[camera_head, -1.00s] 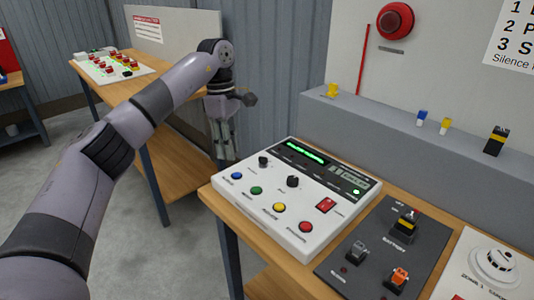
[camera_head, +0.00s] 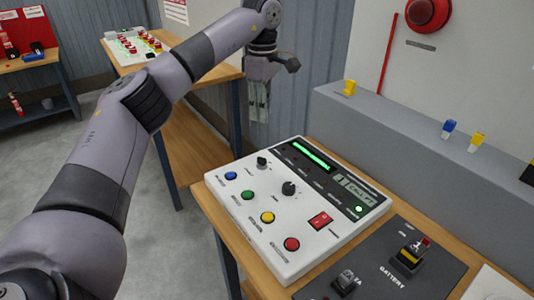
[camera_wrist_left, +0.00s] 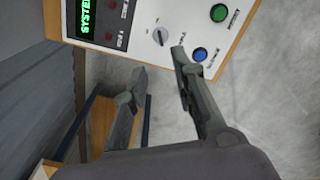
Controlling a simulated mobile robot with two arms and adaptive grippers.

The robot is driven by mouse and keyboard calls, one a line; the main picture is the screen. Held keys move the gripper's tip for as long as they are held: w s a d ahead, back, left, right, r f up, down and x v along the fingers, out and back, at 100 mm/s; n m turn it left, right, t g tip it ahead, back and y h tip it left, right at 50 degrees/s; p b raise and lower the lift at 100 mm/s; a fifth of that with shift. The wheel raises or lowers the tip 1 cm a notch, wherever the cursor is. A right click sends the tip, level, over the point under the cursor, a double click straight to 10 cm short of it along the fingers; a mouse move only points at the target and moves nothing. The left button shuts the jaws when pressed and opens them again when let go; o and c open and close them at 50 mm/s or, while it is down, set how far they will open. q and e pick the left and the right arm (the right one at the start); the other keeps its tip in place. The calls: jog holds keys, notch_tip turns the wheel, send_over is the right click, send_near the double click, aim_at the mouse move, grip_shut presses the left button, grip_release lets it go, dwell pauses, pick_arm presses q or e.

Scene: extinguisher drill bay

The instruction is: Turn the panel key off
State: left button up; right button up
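The white control panel (camera_head: 225,205) sits on a wooden table, with a lit green display (camera_head: 312,156). A small dark knob (camera_head: 262,162), which looks like the key switch, is near its upper left corner. It also shows as a grey round switch in the left wrist view (camera_wrist_left: 160,36). A larger black dial (camera_head: 289,188) is to its right. My left gripper (camera_head: 259,108) hangs past the panel's far left corner, apart from the panel. In the left wrist view its fingers (camera_wrist_left: 160,62) are spread with nothing between them. My right gripper is out of view.
Blue (camera_head: 231,175), green (camera_head: 248,195), yellow (camera_head: 267,217) and red (camera_head: 292,244) buttons line the panel's front. A grey ledge (camera_head: 400,125) stands behind.

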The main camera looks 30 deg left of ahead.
pick_arm(q)
send_over(262, 162)
notch_tip(262, 162, down, 6)
jog(key=shift+d+f, duration=0.1)
notch_tip(262, 162, down, 8)
jog(key=shift+w+f+p, duration=0.1)
jog(key=shift+w+p, duration=0.05)
jog(key=shift+p, duration=0.5)
jog(key=shift+f, duration=0.2)
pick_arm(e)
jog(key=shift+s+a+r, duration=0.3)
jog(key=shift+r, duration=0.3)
pick_arm(q)
jog(key=shift+c, duration=0.4)
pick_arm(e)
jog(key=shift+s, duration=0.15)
pick_arm(q)
grip_shut()
